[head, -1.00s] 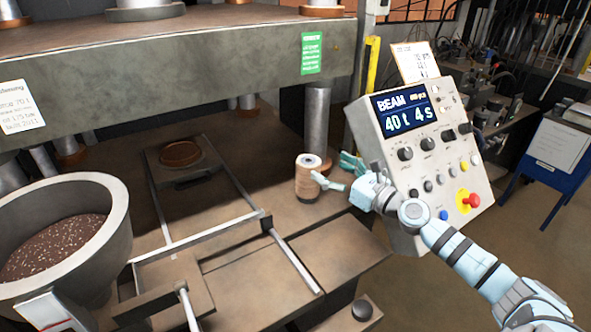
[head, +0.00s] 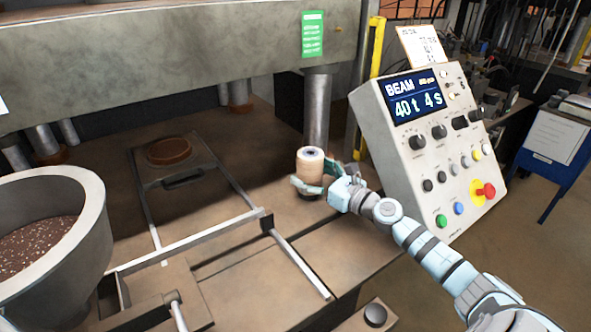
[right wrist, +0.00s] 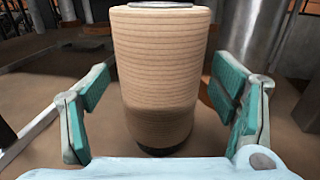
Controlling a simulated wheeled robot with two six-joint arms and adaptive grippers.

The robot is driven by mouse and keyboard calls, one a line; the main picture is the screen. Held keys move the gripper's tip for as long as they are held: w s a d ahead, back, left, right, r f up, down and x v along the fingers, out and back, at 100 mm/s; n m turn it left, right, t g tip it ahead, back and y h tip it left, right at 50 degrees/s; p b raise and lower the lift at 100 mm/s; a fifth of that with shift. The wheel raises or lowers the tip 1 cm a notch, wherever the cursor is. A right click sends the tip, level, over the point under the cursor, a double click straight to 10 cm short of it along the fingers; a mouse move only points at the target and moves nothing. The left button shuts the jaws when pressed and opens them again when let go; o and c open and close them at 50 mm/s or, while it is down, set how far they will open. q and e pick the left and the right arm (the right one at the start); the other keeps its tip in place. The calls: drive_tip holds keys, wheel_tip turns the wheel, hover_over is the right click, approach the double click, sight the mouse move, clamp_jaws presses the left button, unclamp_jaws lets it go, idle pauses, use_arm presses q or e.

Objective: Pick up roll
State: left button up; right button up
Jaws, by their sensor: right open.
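The roll (head: 310,164) is a tan, upright cylinder with ridged layers, standing on the press table near the metal post. In the right wrist view the roll (right wrist: 165,75) fills the middle, with its dark base at the bottom. My right gripper (head: 312,180) is open around the roll, one finger on each side. In the right wrist view its teal finger pads (right wrist: 162,95) show gaps to the roll on both sides. My left gripper is not in view.
A control panel (head: 425,150) stands close on the right, beside my right arm. A metal post (head: 317,105) rises just behind the roll. A large bowl (head: 85,235) of dark granules is at the left, and metal rails (head: 190,243) cross the table.

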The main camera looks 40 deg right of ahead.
drive_tip(key=shift+w+a+f, duration=0.1)
drive_tip(key=shift+w+f, duration=0.1)
drive_tip(key=shift+w, duration=0.5)
drive_tip(key=shift+s+r, duration=0.3)
drive_tip(key=shift+s, duration=0.3)
drive_tip(key=c, duration=1.1)
drive_tip(key=shift+w, duration=0.15)
drive_tip(key=c, duration=0.6)
